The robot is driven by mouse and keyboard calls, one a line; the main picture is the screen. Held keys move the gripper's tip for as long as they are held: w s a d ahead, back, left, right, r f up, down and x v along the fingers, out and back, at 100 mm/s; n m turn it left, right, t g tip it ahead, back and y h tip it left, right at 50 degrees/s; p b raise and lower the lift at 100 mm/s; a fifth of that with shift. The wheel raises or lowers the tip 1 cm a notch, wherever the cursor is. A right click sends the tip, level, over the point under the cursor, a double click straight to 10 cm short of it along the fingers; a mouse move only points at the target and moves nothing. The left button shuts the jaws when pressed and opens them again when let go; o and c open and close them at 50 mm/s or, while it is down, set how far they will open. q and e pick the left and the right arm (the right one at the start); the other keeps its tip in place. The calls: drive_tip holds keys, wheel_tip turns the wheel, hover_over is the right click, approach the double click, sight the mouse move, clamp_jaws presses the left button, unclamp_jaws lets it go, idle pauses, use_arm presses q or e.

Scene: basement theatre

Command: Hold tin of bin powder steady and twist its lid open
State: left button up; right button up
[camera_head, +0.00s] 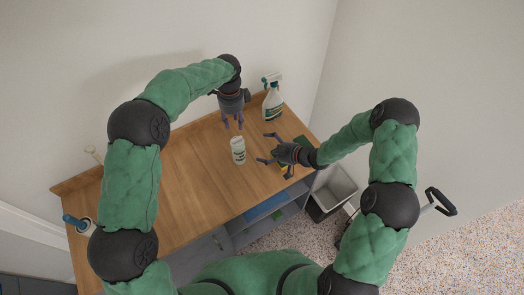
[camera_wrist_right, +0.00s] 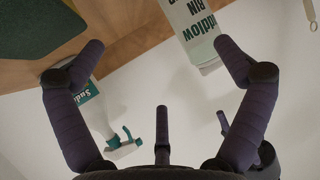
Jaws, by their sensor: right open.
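The tin of bin powder (camera_head: 238,156) is a small white tin with green lettering, standing upright on the wooden worktop. It shows in part at the top of the right wrist view (camera_wrist_right: 198,35). My left gripper (camera_head: 232,124) is just above the tin, fingers pointing down and apart, with nothing between them. My right gripper (camera_head: 268,147) is open to the right of the tin, fingers pointing left towards it. In the right wrist view my right gripper's fingers (camera_wrist_right: 160,50) are wide apart, and the tin is beyond the right-hand finger. The lid's details are too small to tell.
A spray bottle (camera_head: 272,105) stands behind at the right, near the wall. A green item (camera_head: 302,143) lies near the worktop's right edge. A blue-handled brush (camera_head: 77,221) is at the far left. A grey bin (camera_head: 337,186) is below right. The worktop (camera_head: 190,185) left of the tin is clear.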

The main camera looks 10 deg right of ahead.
sight(240, 148)
drive_tip(key=shift+n+y, duration=0.8)
drive_tip(key=x, duration=0.4)
drive_tip(key=s+a+x, duration=0.1)
drive_tip(key=x, duration=0.7)
drive_tip(key=shift+s+a+r, duration=0.25)
drive_tip(key=shift+s+a, duration=0.05)
drive_tip(key=shift+s, duration=0.05)
drive_tip(key=c, duration=1.3)
drive_tip(key=shift+g, duration=0.3)
